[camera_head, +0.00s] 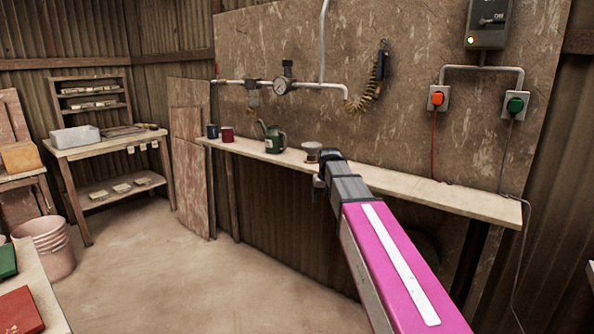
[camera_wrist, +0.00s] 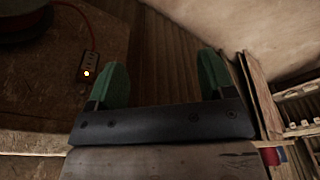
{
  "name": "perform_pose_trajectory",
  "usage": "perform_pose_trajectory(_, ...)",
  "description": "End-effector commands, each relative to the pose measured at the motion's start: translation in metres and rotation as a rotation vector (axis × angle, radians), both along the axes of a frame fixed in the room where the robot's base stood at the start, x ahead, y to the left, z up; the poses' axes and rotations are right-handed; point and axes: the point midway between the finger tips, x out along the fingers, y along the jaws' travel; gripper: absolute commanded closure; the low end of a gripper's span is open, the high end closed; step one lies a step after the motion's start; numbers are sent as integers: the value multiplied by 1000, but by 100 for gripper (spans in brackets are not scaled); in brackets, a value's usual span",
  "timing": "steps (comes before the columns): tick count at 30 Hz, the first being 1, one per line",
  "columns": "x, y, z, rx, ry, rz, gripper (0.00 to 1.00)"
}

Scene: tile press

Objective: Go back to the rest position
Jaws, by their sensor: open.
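My gripper (camera_wrist: 163,75) shows in the wrist view with its two green fingers spread apart and nothing between them. In the head view my arm, with a magenta link, reaches forward and my gripper (camera_head: 321,180) is at its far end, in front of the wall shelf (camera_head: 470,202). Its fingers are mostly hidden there. It appears close to a pale round-topped object (camera_head: 312,147) on the shelf; I cannot tell the gap.
A green watering can (camera_head: 274,140), a red mug (camera_head: 227,134) and a blue mug (camera_head: 212,131) stand on the shelf. A bucket (camera_head: 48,245) is on the floor at left. Floor at centre is clear.

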Motion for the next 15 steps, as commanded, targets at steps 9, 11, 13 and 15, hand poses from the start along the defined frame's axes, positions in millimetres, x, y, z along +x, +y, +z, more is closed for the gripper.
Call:
perform_pose_trajectory(9,-88,-38,-117,-10,64,-51,24)
perform_pose_trajectory(11,-105,-44,-136,-11,75,-60,24)
perform_pose_trajectory(13,-125,-51,-157,-13,87,-71,24)
perform_pose_trajectory(15,-147,-58,-176,-14,101,-81,24)
